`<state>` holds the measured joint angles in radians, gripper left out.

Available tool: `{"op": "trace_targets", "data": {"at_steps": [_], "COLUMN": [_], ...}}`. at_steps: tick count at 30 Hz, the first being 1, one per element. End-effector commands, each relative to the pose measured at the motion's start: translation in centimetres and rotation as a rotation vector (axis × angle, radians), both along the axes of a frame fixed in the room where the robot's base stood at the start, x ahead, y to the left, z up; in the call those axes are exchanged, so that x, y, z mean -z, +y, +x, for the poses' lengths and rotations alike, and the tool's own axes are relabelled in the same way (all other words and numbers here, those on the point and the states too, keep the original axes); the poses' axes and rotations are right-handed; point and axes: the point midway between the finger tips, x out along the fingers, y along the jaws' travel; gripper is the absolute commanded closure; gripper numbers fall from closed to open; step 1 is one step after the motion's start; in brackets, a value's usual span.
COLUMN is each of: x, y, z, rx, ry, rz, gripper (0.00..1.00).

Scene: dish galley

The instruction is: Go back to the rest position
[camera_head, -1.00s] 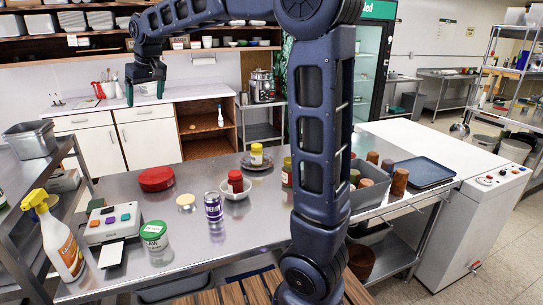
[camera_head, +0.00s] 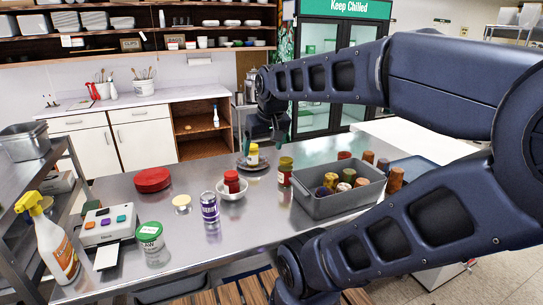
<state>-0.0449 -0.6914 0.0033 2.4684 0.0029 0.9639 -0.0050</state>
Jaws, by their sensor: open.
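My arm reaches in from the lower middle, bends at the right edge and stretches back to the left. My gripper (camera_head: 264,143) hangs at its end, pointing down above the far part of the steel table (camera_head: 140,207). It is open, and no object shows in it. In the picture it overlaps the area of a yellow-labelled jar (camera_head: 253,154) on a dark plate (camera_head: 243,164). I cannot tell the exact gap between them.
A grey bin (camera_head: 325,206) of several jars stands beside my forearm. A red-capped jar (camera_head: 231,182) sits in a white bowl (camera_head: 235,194).

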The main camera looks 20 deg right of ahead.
Motion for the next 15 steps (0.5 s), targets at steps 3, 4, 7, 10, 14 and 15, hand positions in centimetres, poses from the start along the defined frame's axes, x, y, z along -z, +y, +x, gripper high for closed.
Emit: {"op": "trace_targets", "data": {"at_steps": [3,4,7,10,14,15], "x": [1.6,1.8,2.3,2.4,2.4,2.4], "y": [-0.9,-1.1,-1.3,-1.3,-1.3,-1.3], "z": [-1.9,-2.2,-2.7,-2.8,-2.8,-2.8], "rx": [0.036,0.04,0.051,0.052,0.051,0.051], "ry": [0.0,-0.001,0.001,0.001,0.001,0.001], "rz": [0.0,0.0,0.0,-0.001,0.0,0.0], "gripper": [0.16,0.16,0.16,0.16,0.16,0.16]}}
